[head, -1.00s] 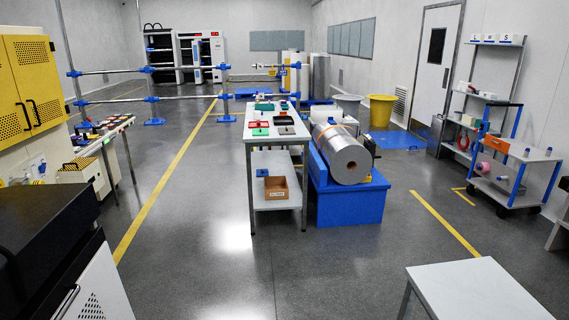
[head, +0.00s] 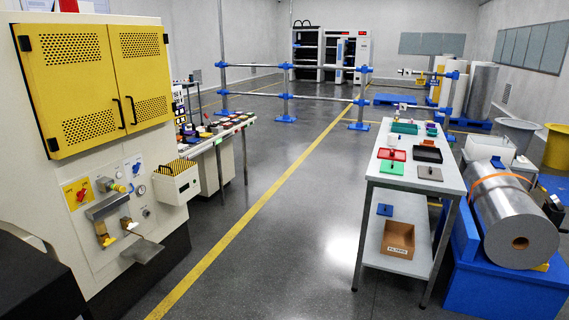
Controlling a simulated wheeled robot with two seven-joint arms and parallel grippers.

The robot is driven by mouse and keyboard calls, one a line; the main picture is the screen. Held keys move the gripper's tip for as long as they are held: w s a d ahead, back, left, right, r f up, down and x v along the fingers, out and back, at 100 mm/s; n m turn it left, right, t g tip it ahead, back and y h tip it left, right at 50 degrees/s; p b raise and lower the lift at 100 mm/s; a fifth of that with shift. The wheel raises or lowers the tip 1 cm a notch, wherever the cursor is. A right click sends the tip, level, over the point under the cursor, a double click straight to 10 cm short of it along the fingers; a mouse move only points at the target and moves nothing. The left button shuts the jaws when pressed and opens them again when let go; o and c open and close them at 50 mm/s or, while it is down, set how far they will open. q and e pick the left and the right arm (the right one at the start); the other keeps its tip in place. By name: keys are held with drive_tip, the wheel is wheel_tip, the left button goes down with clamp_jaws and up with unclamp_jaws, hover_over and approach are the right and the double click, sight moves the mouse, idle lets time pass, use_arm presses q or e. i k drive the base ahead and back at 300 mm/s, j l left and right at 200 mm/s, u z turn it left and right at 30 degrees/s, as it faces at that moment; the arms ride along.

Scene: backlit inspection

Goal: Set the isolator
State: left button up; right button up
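A small yellow plate with a red rotary handle (head: 79,194) is on the front of the cream machine (head: 60,240) at the left, below its yellow doors (head: 97,85). It looks like the isolator; its exact setting is too small to read. To its right on the same panel are small knobs, a round gauge (head: 141,190) and a grey metal chute (head: 108,206). Neither of my grippers is in view.
A white table (head: 447,182) with small trays and a lower shelf stands right of centre. Beside it a large metal roll (head: 508,222) rests on a blue base. A bench with coloured items (head: 219,128) stands behind the machine. Floor along the yellow line (head: 262,213) is clear.

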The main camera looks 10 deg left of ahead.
sight(81, 194)
drive_tip(key=i+l+u, duration=0.1)
drive_tip(key=i+u, duration=0.4)
drive_tip(key=i+l+u, duration=0.2)
drive_tip(key=u, duration=0.25)
drive_tip(key=i+l+u, duration=0.35)
drive_tip(key=u, duration=0.15)
drive_tip(key=i+l+u, duration=0.3)
drive_tip(key=l+u, duration=0.2)
drive_tip(key=i+l+u, duration=0.1)
drive_tip(key=l+u, duration=0.15)
drive_tip(key=l, duration=0.15)
drive_tip(key=i, duration=0.05)
